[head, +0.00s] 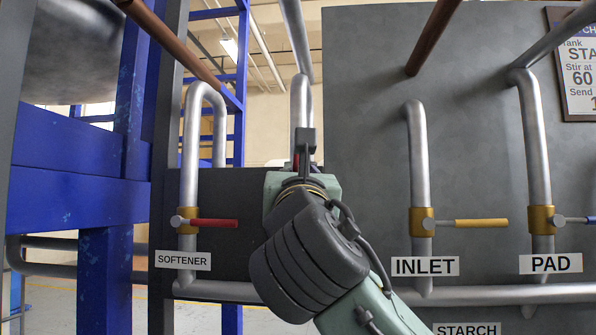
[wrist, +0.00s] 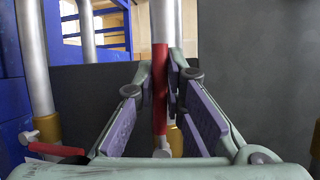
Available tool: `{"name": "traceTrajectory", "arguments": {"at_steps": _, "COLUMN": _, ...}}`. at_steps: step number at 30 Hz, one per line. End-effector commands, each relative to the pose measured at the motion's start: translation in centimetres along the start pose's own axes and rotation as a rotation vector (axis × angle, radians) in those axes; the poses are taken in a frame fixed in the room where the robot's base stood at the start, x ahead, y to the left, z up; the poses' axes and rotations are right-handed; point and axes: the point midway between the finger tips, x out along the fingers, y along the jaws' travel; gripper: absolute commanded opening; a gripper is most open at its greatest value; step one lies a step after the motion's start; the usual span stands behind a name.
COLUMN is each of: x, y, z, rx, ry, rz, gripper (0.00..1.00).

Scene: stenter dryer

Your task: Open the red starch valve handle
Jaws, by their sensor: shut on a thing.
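The red starch valve handle (wrist: 160,90) stands upright between the fingers of my gripper (wrist: 163,84), roughly in line with the grey vertical pipe behind it. My gripper is shut on the handle. The handle's grey pivot end (wrist: 162,153) and part of a yellow valve body (wrist: 175,140) show below, between the fingers. In the head view my gripper (head: 304,143) is in front of the middle pipe. My wrist hides most of the valve there, with only a sliver of red showing.
Left is the softener valve with its red handle (head: 213,222) lying horizontal. Right are the inlet valve's yellow handle (head: 481,223) and the pad valve's blue handle (head: 577,219). A horizontal pipe (head: 500,294) runs below. A blue frame (head: 75,215) stands at far left.

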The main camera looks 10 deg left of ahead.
Motion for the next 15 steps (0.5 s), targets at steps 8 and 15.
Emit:
{"name": "traceTrajectory", "arguments": {"at_steps": 8, "x": 0.01, "y": -0.04, "z": 0.05, "rx": 0.0, "ry": -0.002, "rz": -0.001, "gripper": 0.17}}
{"name": "traceTrajectory", "arguments": {"at_steps": 15, "x": 0.0, "y": -0.02, "z": 0.05, "rx": 0.0, "ry": -0.002, "rz": -0.001, "gripper": 0.32}}
